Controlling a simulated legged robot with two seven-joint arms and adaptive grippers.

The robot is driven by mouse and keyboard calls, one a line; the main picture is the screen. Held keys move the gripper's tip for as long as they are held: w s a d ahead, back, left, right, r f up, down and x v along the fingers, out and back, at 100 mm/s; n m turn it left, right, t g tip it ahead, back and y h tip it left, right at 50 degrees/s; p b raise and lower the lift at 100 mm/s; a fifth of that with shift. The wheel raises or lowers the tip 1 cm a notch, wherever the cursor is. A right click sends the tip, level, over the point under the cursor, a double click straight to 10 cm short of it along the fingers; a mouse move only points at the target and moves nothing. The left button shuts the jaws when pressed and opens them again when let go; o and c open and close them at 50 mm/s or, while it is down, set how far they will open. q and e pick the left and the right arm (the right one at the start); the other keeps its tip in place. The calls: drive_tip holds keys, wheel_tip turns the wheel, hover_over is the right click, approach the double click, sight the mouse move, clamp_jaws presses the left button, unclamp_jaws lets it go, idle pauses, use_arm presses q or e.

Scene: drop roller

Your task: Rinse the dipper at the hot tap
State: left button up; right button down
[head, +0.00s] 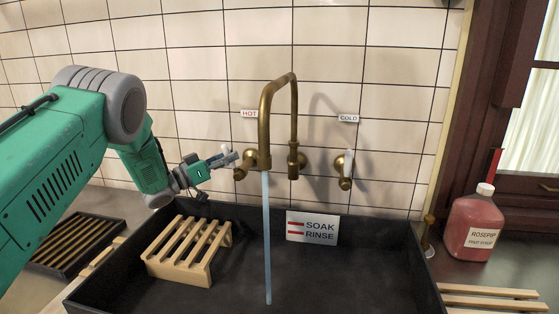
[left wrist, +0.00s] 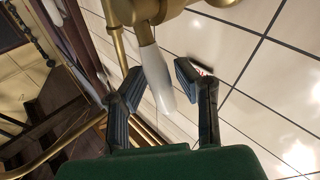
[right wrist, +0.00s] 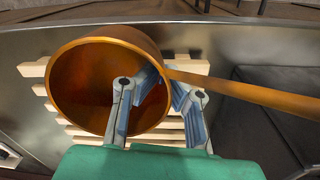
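The brass tap (head: 266,110) stands at the tiled wall, and a pale blue water stream (head: 267,235) runs from its spout into the dark sink. The hot tap (head: 240,173) is left of the spout, under a HOT label. My left gripper (head: 228,160) is at it. In the left wrist view its open fingers (left wrist: 158,82) stand on both sides of the white hot tap lever (left wrist: 156,75), with a gap at the right finger. The copper dipper (right wrist: 85,85) shows only in the right wrist view. My right gripper (right wrist: 164,85) pinches its cup wall, one finger inside, near the handle.
The dark sink (head: 335,285) has a wooden rack (head: 190,242) at its left and a SOAK RINSE sign (head: 312,228) at its back wall. A pink syrup bottle (head: 473,225) stands right of it. Wooden slats (right wrist: 185,65) lie behind the dipper. The cold tap (head: 344,170) is at right.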

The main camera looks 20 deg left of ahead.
use_arm(q)
drive_tip(key=shift+s+d+r, duration=0.1)
drive_tip(key=shift+s+r, duration=0.15)
drive_tip(key=shift+r, duration=0.15)
use_arm(e)
drive_tip(key=shift+s+r, duration=0.15)
drive_tip(key=shift+s, duration=0.1)
use_arm(q)
drive_tip(key=shift+w+f, duration=0.1)
drive_tip(key=shift+w, duration=0.1)
use_arm(e)
drive_tip(key=shift+w, duration=0.2)
use_arm(q)
drive_tip(key=shift+s+a+f, duration=0.1)
drive_tip(key=shift+a+f, duration=0.05)
drive_tip(key=shift+a, duration=0.1)
use_arm(e)
drive_tip(key=shift+w, duration=0.1)
use_arm(q)
drive_tip(key=v, duration=0.7)
drive_tip(key=shift+s, duration=0.15)
